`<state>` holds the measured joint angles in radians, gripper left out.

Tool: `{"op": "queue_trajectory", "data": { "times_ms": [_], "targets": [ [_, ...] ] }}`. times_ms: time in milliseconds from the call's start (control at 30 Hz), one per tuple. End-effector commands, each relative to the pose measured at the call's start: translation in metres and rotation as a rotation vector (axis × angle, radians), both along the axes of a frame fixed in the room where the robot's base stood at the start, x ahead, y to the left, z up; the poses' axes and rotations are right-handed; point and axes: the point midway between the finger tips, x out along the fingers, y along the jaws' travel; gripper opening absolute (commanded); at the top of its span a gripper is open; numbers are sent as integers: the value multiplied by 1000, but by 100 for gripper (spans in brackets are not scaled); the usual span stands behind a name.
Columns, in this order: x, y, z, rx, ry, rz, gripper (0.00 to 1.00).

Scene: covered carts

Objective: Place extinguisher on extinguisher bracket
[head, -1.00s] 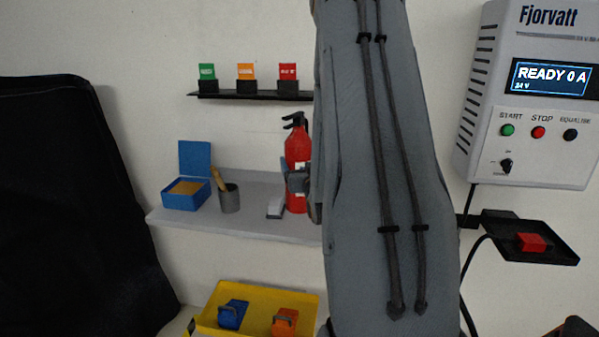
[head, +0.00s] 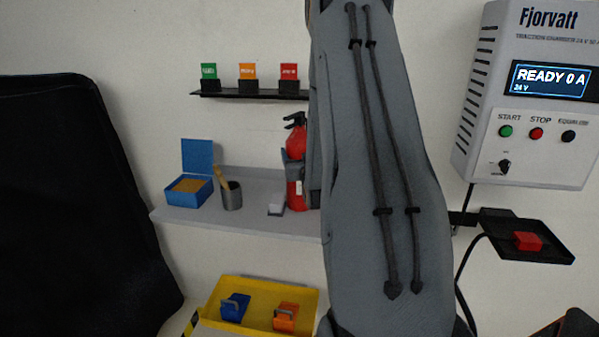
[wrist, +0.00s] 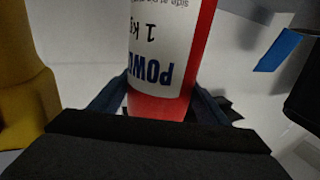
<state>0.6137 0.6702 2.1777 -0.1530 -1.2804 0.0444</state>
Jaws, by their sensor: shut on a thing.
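The red fire extinguisher (head: 297,143) with a black handle is at the right end of the grey wall shelf, partly covered by my arm. In the wrist view its red body (wrist: 160,105) with a white label stands between my fingers. My gripper (wrist: 160,98) is shut on the extinguisher's body. In the head view one grey finger shows across it. I cannot tell whether its base touches the shelf. I cannot make out the extinguisher bracket; my arm hides part of the wall.
The grey shelf (head: 250,228) also holds a blue open box (head: 188,190), a grey cup (head: 232,197) and a small grey-white block (head: 277,203). Below is a yellow tray (head: 262,287). A charger box (head: 535,60) and black tray (head: 500,222) are at right.

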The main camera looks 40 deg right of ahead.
Motion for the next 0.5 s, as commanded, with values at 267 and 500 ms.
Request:
{"op": "queue_trajectory", "data": {
  "times_ms": [267, 500],
  "targets": [
    [1, 0, 4, -4, -7, 0, 7],
    [1, -1, 11, -6, -9, 0, 7]
  ]
}}
